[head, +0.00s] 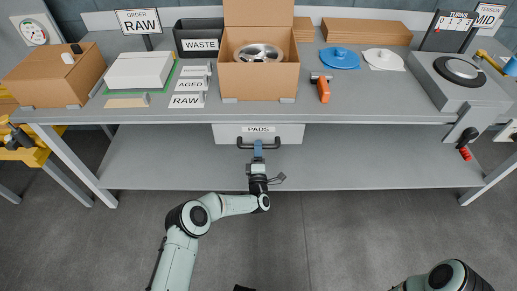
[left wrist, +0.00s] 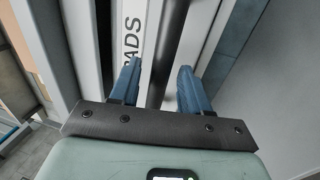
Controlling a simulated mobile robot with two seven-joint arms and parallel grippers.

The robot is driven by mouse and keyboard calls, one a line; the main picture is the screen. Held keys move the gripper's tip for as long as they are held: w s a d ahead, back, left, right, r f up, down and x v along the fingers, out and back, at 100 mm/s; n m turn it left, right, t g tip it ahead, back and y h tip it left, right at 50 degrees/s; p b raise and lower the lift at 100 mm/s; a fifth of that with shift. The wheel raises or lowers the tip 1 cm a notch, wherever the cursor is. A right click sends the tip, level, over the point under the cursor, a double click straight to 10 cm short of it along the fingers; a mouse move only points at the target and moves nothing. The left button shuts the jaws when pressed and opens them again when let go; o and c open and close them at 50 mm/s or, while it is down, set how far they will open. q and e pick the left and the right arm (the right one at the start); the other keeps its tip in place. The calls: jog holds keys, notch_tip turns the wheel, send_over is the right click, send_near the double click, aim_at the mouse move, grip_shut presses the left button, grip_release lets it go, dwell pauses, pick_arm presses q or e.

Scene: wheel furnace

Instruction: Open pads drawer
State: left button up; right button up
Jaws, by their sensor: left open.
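The white pads drawer (head: 225,132) hangs under the front edge of the workbench, labelled PADS, and looks closed in the head view. Its dark bar handle (head: 272,142) runs across its front. My left gripper (head: 258,148) is at the middle of the handle. In the left wrist view my left gripper's blue fingers (left wrist: 157,88) are open, with the dark handle bar (left wrist: 168,50) running between them. Whether the fingers touch the bar is unclear. The drawer front (left wrist: 152,55) shows behind it. My right gripper is out of view; only part of my right arm shows at the bottom right.
The workbench top (head: 350,105) holds an open cardboard box (head: 230,75), a WASTE bin (head: 200,44), an orange-handled tool (head: 323,90) and a grey wheel machine (head: 460,82). A lower shelf (head: 380,160) lies below the drawer. The floor in front is clear.

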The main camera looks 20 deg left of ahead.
pick_arm(q)
jog(key=shift+x, duration=0.8)
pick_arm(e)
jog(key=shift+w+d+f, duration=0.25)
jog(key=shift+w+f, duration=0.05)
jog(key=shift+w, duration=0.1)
